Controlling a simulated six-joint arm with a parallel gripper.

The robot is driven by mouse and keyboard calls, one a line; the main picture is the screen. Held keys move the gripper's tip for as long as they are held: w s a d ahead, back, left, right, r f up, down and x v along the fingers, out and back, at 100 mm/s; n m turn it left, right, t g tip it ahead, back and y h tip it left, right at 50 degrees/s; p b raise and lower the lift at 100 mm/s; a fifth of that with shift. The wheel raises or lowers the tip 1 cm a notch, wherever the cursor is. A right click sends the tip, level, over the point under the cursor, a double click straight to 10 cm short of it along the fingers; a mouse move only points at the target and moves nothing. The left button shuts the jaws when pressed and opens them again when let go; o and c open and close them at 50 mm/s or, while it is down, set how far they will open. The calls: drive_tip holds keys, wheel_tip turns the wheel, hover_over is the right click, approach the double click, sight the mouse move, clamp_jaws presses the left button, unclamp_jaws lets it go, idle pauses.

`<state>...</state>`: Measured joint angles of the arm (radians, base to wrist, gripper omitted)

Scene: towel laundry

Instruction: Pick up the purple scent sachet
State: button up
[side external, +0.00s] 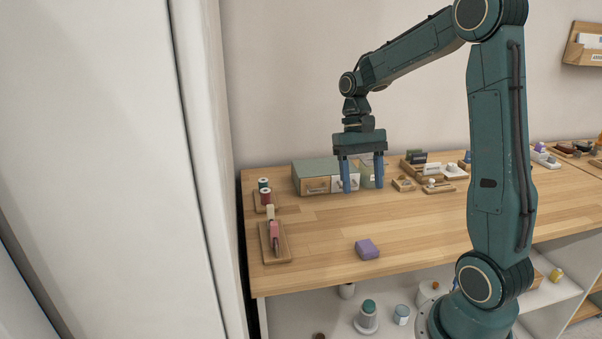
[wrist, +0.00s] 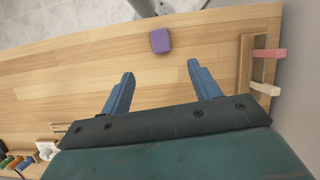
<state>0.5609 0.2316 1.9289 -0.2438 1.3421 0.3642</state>
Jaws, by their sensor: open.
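The purple scent sachet (side external: 367,249) is a small soft block lying alone on the wooden table near its front edge. It also shows in the wrist view (wrist: 160,41), beyond my fingertips and a little left of the middle of the gap between them. My gripper (side external: 362,188) is open and empty, with two blue fingers pointing down above the back part of the table. In the wrist view my gripper (wrist: 160,68) has its fingers wide apart. The sachet is apart from both fingers.
A small drawer box (side external: 316,186) stands behind my gripper. Wooden tray (side external: 266,246) with a pink-handled item and thread spools (side external: 265,195) are at the left. Several small trays (side external: 438,187) sit at the back right. The table around the sachet is clear.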

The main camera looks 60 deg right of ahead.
drive_tip(key=shift+d+f, duration=0.25)
drive_tip(key=shift+d, duration=0.05)
hover_over(367, 245)
drive_tip(key=w+d, duration=0.2)
drive_tip(key=shift+s+f, duration=0.15)
drive_tip(key=shift+f, duration=3.8)
drive_tip(key=shift+f, duration=0.1)
drive_tip(key=shift+a+x, duration=0.15)
drive_tip(key=shift+x, duration=1.1)
drive_tip(key=shift+a+x, duration=0.1)
drive_tip(key=shift+x, duration=1.15)
